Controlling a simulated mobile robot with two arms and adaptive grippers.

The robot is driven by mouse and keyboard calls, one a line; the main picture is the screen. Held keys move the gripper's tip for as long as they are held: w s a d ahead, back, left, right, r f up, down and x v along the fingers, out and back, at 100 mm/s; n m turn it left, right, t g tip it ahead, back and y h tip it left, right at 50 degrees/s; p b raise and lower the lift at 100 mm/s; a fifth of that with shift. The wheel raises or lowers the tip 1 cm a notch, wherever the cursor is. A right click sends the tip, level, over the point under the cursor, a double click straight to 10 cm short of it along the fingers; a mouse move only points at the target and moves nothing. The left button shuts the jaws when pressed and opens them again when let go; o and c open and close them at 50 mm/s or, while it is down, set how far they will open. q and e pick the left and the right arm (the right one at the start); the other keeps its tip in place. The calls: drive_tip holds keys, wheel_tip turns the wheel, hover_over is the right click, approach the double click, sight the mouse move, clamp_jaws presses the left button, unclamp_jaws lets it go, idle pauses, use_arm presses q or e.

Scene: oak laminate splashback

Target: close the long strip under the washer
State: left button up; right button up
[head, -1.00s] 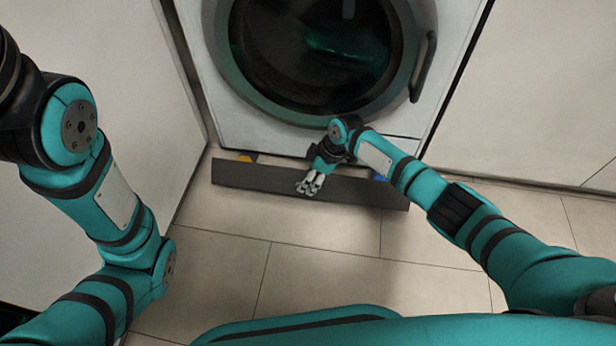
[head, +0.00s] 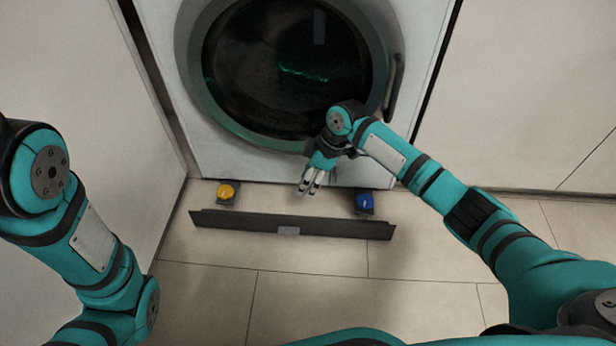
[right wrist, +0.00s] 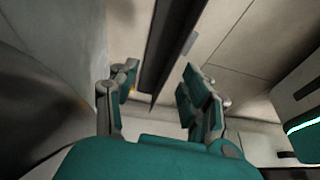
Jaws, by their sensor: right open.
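The long strip (head: 240,222) is dark grey and lies across the floor in front of the washer (head: 170,130), apart from its base. It has a small pale patch (head: 288,230) near its middle. My right gripper (head: 307,189) is open, below the washer door, on the washer side of the strip and not holding it. In the right wrist view the strip (right wrist: 168,45) shows beyond the open fingers (right wrist: 162,93) as a dark band. Whether a finger touches it, I cannot tell. My left arm shows at the left, but its gripper is out of view.
Between washer and strip, a yellow round part (head: 226,191) is at the left and a blue one (head: 364,203) at the right. Pale panels stand on both sides of the washer. The tiled floor (head: 310,285) in front of the strip is clear.

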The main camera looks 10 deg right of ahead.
drive_tip(key=shift+d+r, duration=0.2)
drive_tip(key=shift+r, duration=0.25)
